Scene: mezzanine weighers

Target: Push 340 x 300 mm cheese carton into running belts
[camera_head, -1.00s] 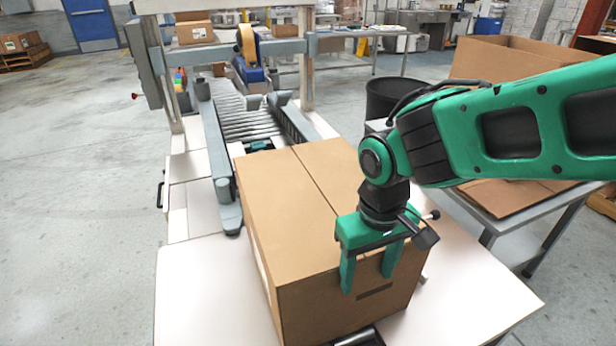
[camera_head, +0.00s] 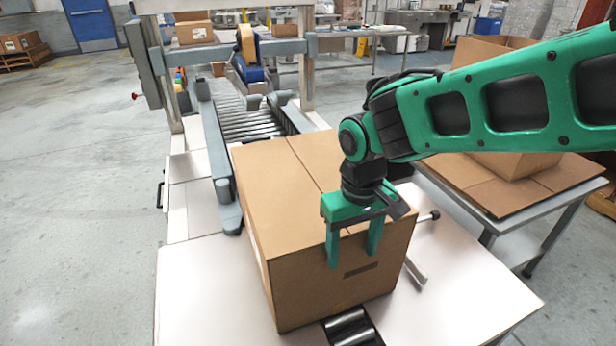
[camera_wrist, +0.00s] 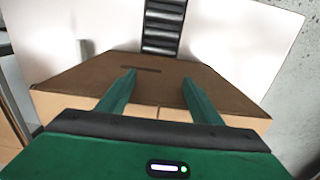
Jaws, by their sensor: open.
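The large brown cheese carton (camera_head: 290,190), its top flaps closed, sits on the white infeed table (camera_head: 205,290) of a case sealer. Its far end is at the mouth between the left side belt (camera_head: 219,170) and the right side belt (camera_head: 297,118); the right one is partly hidden by the carton. I cannot tell whether the belts touch it. My gripper (camera_head: 352,258) is open, fingers pointing down against or just in front of the carton's near face, above its hand slot. The wrist view shows both fingers over that face (camera_wrist: 160,90), nothing between them.
Rollers (camera_head: 350,328) show in front of the carton and run on beyond it (camera_head: 250,122). A tape head with a yellow roll (camera_head: 246,45) hangs over the line. A side table with an open carton (camera_head: 515,165) stands right. Floor at left is clear.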

